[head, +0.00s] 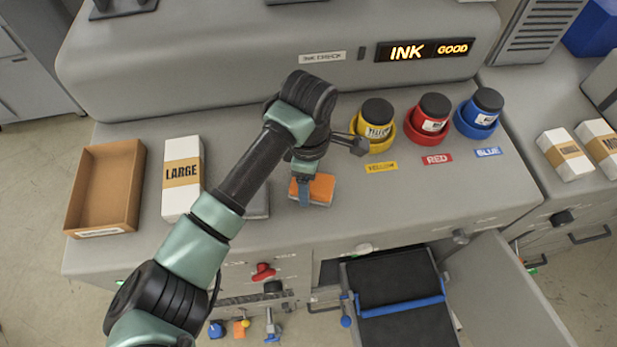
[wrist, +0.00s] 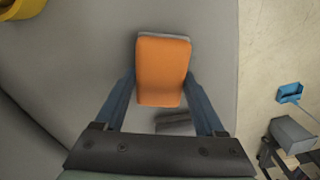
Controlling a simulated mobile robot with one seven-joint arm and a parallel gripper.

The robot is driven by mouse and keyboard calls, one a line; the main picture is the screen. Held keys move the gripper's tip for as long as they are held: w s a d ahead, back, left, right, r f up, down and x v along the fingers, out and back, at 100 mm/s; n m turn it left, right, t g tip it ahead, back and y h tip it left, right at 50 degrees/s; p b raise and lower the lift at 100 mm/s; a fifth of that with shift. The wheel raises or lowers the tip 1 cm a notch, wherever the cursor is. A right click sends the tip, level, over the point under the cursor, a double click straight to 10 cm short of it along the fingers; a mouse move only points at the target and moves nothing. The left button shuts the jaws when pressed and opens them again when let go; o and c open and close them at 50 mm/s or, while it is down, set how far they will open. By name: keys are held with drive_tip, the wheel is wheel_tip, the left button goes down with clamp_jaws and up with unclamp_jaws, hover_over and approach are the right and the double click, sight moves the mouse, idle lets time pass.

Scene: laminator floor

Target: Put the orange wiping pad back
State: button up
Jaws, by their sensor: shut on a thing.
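The orange wiping pad (head: 321,188) is at the front part of the grey counter (head: 365,220), with a pale grey layer under its orange top. In the wrist view the pad (wrist: 163,72) sits between the two blue fingers of my gripper (wrist: 160,85), one along each side. My gripper (head: 304,192) is shut on the pad. In the head view one blue finger covers part of the pad's left side. I cannot tell whether the pad touches the counter or is slightly above it.
An empty brown tray (head: 105,185) and a LARGE box (head: 182,175) stand left. Yellow (head: 376,122), red (head: 428,118) and blue (head: 479,112) ink pots stand right. Below the counter, a door (head: 510,285) hangs open beside a black roller unit (head: 395,280). Small coloured items hang at the front.

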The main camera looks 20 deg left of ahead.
drive_tip(key=o, duration=1.2)
drive_tip(key=shift+f, duration=0.15)
drive_tip(key=shift+c, duration=0.2)
wheel_tip(320, 180, up, 12)
drive_tip(key=b, duration=0.4)
drive_tip(key=shift+r, duration=0.2)
